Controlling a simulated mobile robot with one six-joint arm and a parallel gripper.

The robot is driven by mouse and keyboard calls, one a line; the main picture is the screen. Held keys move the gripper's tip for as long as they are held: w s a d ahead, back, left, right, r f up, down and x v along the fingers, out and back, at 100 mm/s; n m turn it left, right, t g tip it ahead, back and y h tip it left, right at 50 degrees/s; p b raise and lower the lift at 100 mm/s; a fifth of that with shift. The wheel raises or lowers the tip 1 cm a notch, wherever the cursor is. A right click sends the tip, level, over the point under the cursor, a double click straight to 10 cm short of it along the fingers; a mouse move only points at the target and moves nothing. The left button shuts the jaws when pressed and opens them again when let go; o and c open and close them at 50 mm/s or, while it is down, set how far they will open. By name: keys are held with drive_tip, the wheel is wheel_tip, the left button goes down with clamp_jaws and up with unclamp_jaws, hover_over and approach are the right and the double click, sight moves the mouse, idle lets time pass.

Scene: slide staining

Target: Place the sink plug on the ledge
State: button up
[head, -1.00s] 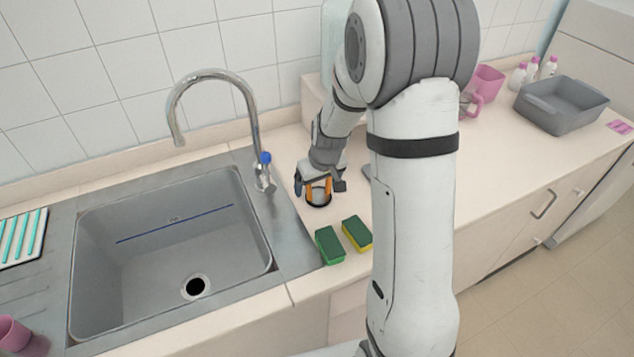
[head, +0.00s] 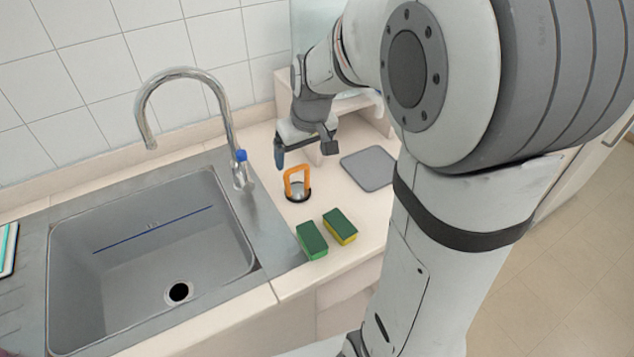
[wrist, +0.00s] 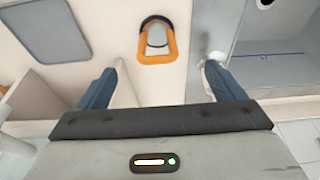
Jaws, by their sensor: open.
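The sink plug (head: 298,188) stands on the counter to the right of the sink, its orange handle upright on a dark round base. It also shows in the wrist view (wrist: 157,42), ahead of the jaws and between them in the picture. My gripper (head: 304,158) is open and empty, above and just behind the plug, apart from it. In the wrist view its two blue fingers (wrist: 157,85) are spread wide. A raised beige ledge (head: 350,104) stands against the wall behind my gripper, partly hidden by my arm.
The grey sink (head: 150,260) with its tap (head: 222,110) lies to the left. A green sponge (head: 312,240) and a green-yellow sponge (head: 340,226) lie in front of the plug. A flat grey mat (head: 370,168) lies to its right. My arm hides the counter farther right.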

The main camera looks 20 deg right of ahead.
drive_tip(key=s+r+m, duration=0.1)
drive_tip(key=s, duration=0.8)
drive_tip(key=s+r+m, duration=0.1)
drive_tip(key=s+r, duration=0.1)
drive_tip(key=s, duration=0.8)
drive_tip(key=shift+a+r+h, duration=0.25)
drive_tip(key=shift+a+h, duration=0.05)
drive_tip(key=shift+a, duration=0.05)
drive_tip(key=shift+c, duration=0.3)
